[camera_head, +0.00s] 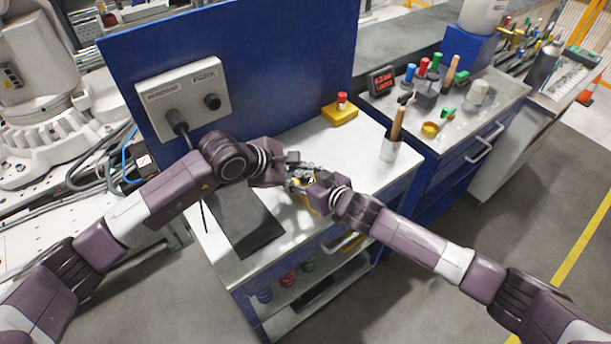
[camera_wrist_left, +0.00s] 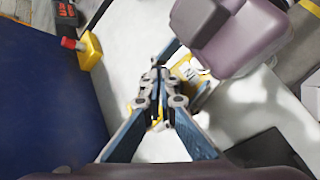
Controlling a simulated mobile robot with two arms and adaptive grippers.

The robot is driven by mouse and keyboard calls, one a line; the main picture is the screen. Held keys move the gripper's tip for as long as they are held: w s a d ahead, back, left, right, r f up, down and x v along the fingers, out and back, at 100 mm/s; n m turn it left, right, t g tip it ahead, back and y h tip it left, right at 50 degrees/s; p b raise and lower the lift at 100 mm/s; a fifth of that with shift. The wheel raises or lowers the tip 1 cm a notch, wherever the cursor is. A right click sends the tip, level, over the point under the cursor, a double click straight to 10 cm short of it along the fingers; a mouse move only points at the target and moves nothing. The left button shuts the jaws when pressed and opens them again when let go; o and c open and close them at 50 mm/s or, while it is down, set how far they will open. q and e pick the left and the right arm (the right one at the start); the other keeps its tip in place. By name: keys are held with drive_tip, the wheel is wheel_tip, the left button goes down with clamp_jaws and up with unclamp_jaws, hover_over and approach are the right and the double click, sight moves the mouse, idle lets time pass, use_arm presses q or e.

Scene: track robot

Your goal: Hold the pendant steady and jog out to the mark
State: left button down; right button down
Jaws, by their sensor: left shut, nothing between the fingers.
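My left gripper (camera_head: 292,178) is shut and empty over the white bench top. Its closed fingers also show in the left wrist view (camera_wrist_left: 159,85). A yellow object with pale and dark parts (camera_wrist_left: 186,70), perhaps the pendant, lies just beyond these fingers, partly hidden by them and by my right arm. In the head view only some yellow (camera_head: 312,208) shows beneath the grippers. My right gripper (camera_head: 308,184) meets the same spot from the right. Its fingers are too covered to tell their state. A grey box (camera_head: 184,93) marked PENDANT and PARK is on the blue panel.
The blue panel (camera_head: 270,70) rises behind. Grey floor (camera_head: 420,290) is open at the right.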

use_arm(q)
drive_tip(key=shift+f, duration=0.55)
idle(1.6)
drive_tip(key=shift+r, duration=0.15)
idle(2.1)
drive_tip(key=shift+r, duration=0.85)
drive_tip(key=shift+r, duration=0.1)
drive_tip(key=shift+r, duration=2.4)
use_arm(e)
drive_tip(key=c, duration=1)
unclamp_jaws()
drive_tip(key=shift+o, duration=0.2)
